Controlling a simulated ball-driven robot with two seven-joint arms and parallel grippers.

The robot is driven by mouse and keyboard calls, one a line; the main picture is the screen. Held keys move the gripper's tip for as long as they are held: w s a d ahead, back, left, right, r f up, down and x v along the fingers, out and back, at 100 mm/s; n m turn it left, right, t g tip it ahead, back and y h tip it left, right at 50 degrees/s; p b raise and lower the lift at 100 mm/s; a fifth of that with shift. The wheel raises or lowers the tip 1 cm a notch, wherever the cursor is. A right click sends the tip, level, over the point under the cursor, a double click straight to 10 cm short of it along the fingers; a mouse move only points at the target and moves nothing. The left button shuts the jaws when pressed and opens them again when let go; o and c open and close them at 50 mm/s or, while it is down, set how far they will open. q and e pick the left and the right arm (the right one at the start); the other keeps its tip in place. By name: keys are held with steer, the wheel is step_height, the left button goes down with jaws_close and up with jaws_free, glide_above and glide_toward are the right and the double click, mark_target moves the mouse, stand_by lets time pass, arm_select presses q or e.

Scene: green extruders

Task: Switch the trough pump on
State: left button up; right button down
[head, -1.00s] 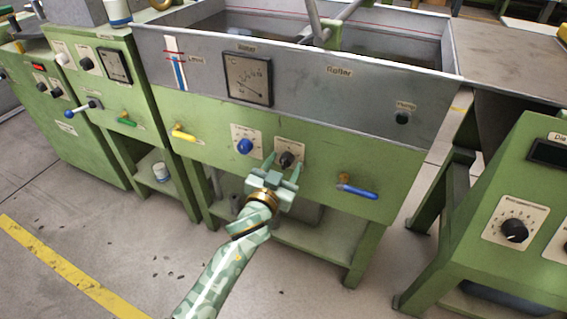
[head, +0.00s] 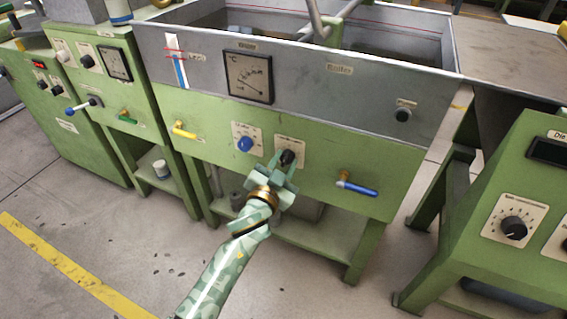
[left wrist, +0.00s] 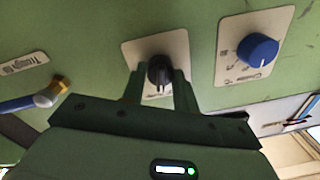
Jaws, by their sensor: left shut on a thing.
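The trough's green front panel (head: 325,170) carries a black rotary knob (head: 288,158) on a pale label plate, below and right of the dial gauge. My left gripper (head: 283,163) is at this knob. In the left wrist view the black knob (left wrist: 159,71) sits between the two fingers of my left gripper (left wrist: 158,84), which are shut on it. The writing on its plate is too small to read and partly hidden by the fingers. My right gripper is not in view.
A blue knob (head: 245,144) sits just left of the held knob. A blue-handled valve (head: 358,188) juts out to the right and a yellow-handled valve (head: 184,131) to the left. A green cabinet (head: 515,200) stands at the right. The floor in front is clear.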

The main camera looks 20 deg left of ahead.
arm_select(q)
steer(key=m, duration=0.4)
steer(key=shift+f+m, duration=0.15)
steer(key=shift+m, duration=0.25)
steer(key=m, duration=0.3)
steer(key=shift+f+m+h, duration=0.1)
steer(key=shift+m+h, duration=0.3)
steer(key=shift+m, duration=0.4)
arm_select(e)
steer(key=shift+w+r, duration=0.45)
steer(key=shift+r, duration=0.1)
arm_select(q)
steer(key=o, duration=1)
steer(key=shift+c, duration=0.2)
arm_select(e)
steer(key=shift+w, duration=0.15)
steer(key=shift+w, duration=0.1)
arm_select(q)
steer(key=shift+s, duration=0.15)
